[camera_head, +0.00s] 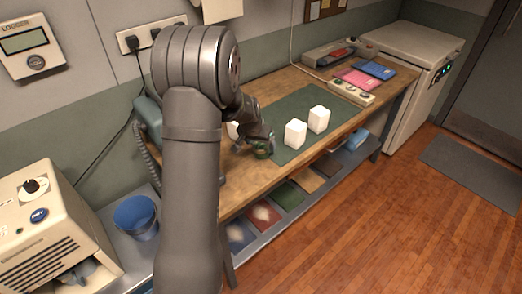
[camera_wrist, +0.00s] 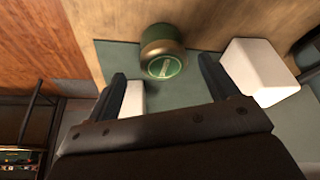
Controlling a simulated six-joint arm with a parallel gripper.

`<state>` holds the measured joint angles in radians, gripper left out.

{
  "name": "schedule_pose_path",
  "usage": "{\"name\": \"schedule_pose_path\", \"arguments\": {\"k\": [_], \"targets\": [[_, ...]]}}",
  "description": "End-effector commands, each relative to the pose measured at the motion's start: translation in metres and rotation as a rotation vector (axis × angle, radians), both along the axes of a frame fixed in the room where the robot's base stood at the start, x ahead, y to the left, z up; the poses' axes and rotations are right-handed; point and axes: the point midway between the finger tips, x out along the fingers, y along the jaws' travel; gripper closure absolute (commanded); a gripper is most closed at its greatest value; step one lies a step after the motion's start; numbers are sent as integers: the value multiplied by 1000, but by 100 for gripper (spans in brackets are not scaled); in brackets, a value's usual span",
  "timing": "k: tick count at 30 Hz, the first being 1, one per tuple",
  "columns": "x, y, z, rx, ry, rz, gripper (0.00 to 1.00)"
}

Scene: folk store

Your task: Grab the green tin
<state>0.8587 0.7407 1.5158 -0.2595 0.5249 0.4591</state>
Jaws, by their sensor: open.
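The green tin (camera_wrist: 163,52) is a short round can with a gold-brown band and a green lid. In the wrist view it lies ahead of my open gripper (camera_wrist: 163,82), roughly centred between the two dark fingers, and I cannot tell whether it is past the fingertips or just between them. In the head view the tin (camera_head: 262,153) sits on the bench by the left edge of the green mat (camera_head: 290,112), with my gripper (camera_head: 258,140) right above it. My arm hides part of the bench there.
White blocks (camera_head: 296,134) and (camera_head: 319,119) stand on the mat to the right. Another white block (camera_wrist: 262,70) is close beside the right finger in the wrist view.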

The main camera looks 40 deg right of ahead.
Motion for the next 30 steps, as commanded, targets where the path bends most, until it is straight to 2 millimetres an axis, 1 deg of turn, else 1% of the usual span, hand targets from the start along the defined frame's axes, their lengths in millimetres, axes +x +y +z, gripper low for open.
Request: {"name": "schedule_pose_path", "arguments": {"k": [3, 9, 13, 19, 20, 21, 23, 24, 27, 30], "targets": [[5, -5, -16, 3, 3, -1, 21], [10, -14, -38, 2, 2, 0, 21], [11, -16, -43, 1, 2, 0, 21], [11, -16, -43, 0, 1, 0, 21], [11, -16, -43, 0, 1, 0, 25], [11, -16, -43, 0, 1, 0, 32], [11, -16, -43, 0, 1, 0, 44], [11, -16, -43, 0, 1, 0, 52], [11, -16, -43, 0, 1, 0, 71], [11, -16, -43, 1, 0, 0, 71]]}}
